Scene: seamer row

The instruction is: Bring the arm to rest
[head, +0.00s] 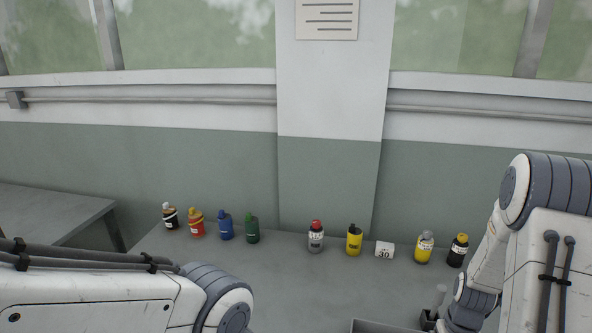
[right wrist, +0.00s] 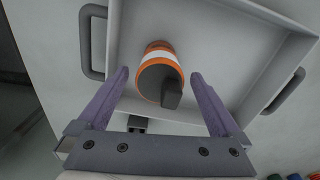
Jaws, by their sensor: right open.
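My right gripper (right wrist: 160,75) is open in the right wrist view, with one purple finger on each side of an orange bottle (right wrist: 155,54) in the picture. The bottle has a white band and a dark cap pointing toward the camera. It is inside a light grey tray (right wrist: 212,35) with handles. No finger is seen touching the bottle; I cannot tell how far above it they are. In the head view my right arm is at the right edge and my left arm at the lower left. My left gripper is out of the picture.
On the grey table (head: 285,285) stand several bottles in a row: black (head: 170,217), red-orange (head: 196,224), blue (head: 225,226), green (head: 252,229), grey with red cap (head: 316,238), and yellow (head: 354,240). A "30" card (head: 384,250) stands beside more bottles (head: 424,248). A tray rim (head: 375,324) shows at the bottom.

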